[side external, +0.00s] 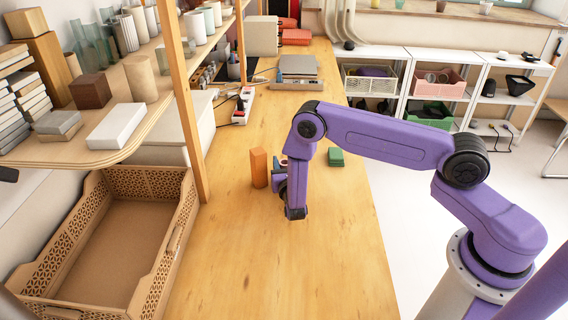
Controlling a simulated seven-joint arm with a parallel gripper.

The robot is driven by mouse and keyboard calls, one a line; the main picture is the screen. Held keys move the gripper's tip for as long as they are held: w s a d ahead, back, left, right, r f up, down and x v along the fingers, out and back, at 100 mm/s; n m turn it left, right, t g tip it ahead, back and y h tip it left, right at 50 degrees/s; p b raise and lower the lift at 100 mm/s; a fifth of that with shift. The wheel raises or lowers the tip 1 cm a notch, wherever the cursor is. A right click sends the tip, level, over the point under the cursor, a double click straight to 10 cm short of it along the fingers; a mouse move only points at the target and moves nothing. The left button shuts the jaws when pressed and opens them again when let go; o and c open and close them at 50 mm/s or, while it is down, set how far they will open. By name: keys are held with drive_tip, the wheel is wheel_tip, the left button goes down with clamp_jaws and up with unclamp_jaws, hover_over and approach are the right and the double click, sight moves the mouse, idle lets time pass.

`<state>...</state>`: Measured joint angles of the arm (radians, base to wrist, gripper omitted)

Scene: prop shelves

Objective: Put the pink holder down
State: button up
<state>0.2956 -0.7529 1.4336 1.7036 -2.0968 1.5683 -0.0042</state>
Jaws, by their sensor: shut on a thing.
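An upright orange block-like piece (259,168) is at the middle of the wooden bench, just left of my gripper. It is the nearest thing to a pink holder on the open bench, but it looks orange. My gripper (276,168) reaches in from the right, low over the bench, and is shut on this piece at its right side. The fingertips are small and partly hidden by my purple wrist. The piece looks upright, with its bottom at or very close to the bench top; I cannot tell if it touches.
A green block (335,157) lies right of my gripper. A large brown crate (180,240) stands at left, below a shelf (150,115) with a wooden post (186,110). A grey device (298,70) is farther back. The front of the bench (290,270) is clear.

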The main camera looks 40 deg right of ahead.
drive_tip(key=shift+f, duration=0.1)
drive_tip(key=o, duration=1.2)
